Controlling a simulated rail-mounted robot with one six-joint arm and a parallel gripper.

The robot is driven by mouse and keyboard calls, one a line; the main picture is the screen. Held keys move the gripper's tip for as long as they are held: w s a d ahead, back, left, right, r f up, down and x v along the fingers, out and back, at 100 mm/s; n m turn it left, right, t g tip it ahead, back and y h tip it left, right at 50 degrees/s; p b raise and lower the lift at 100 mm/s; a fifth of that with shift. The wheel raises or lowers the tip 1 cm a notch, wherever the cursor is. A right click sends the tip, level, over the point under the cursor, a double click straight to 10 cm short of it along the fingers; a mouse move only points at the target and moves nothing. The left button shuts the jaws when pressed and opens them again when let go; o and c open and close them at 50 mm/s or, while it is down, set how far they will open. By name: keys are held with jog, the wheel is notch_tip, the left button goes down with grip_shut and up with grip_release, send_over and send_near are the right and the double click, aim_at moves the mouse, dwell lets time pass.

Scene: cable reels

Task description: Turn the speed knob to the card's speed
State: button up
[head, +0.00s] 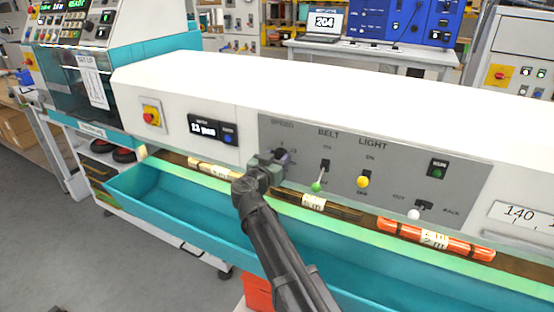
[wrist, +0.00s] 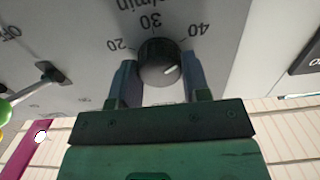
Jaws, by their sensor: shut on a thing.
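The speed knob (wrist: 160,62) is a dark round knob on the grey control panel (head: 400,163). Its white pointer line lies on the right side of its face in the wrist view, below the printed 40. The numbers 20, 30 and 40 appear upside down around it. My gripper (wrist: 158,70) is shut on the knob, one finger on each side.
Right of the knob are the belt lever (head: 320,178) with a green tip, the yellow-tipped light switch (head: 363,181) and a white-tipped lever (head: 414,214). A teal trough (head: 170,205) runs below. A small display (head: 205,128) sits left of the panel.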

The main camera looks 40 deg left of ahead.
jog(key=o, duration=0.9)
jog(key=s+d, duration=0.2)
jog(key=s, duration=0.8)
jog(key=shift+s, duration=0.35)
